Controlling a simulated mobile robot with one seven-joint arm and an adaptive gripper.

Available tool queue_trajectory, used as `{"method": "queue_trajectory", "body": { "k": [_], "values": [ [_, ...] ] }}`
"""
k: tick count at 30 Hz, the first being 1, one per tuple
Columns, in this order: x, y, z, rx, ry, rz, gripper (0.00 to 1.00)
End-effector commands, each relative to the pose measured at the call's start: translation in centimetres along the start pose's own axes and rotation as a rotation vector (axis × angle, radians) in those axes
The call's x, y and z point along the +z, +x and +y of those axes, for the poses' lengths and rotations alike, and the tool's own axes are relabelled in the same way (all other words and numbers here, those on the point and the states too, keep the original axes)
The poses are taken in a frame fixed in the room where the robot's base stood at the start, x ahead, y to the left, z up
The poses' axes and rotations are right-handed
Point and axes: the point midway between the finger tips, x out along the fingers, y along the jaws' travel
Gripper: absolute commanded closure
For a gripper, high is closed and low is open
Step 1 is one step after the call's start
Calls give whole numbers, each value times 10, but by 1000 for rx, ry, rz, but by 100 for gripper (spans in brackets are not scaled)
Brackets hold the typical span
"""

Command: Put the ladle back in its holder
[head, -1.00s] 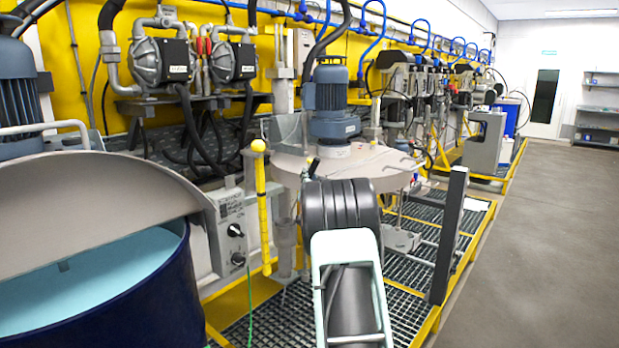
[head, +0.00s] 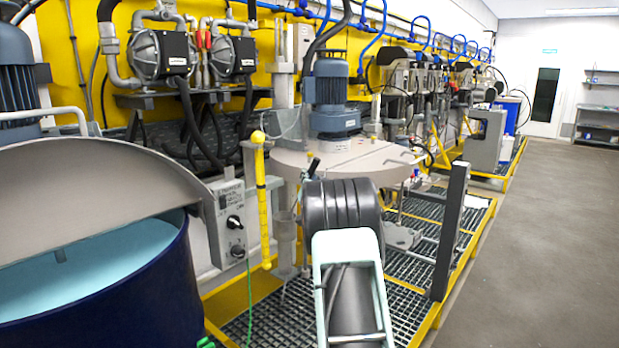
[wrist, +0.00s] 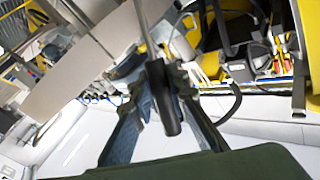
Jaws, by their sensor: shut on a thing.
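In the wrist view my gripper (wrist: 166,80) is shut on the dark cylindrical grip of the ladle (wrist: 165,105). A thin grey rod runs up from the grip and out of the picture; the ladle's bowl is not in view. In the head view my own arm hides the gripper. A small black tip (head: 313,164) shows just above the arm; I cannot tell whether it belongs to the ladle. A grey tube-like piece (head: 286,240) hangs below the round lid, left of my arm; it may be the holder, but I cannot be sure.
A blue drum (head: 150,285) with a half-open grey lid (head: 90,195) and pale blue liquid stands at left. A grey control box (head: 232,222) and yellow lever (head: 262,200) are beside it. A round lid with a motor (head: 332,100) is behind my arm. Free floor (head: 540,230) lies right.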

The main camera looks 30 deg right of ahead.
Motion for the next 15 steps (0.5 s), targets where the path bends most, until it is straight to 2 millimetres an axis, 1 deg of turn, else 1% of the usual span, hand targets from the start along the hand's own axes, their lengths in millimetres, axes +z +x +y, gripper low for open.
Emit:
{"method": "queue_trajectory", "body": {
  "k": [2,3,8,9,15],
  "values": [
    [-2,0,-1,-1,1,3,100],
    [-2,0,-1,-1,0,3,84],
    [-2,0,-1,-1,0,2,66],
    [-1,0,0,-1,0,2,65],
    [0,0,0,1,0,-2,65]
  ]
}}
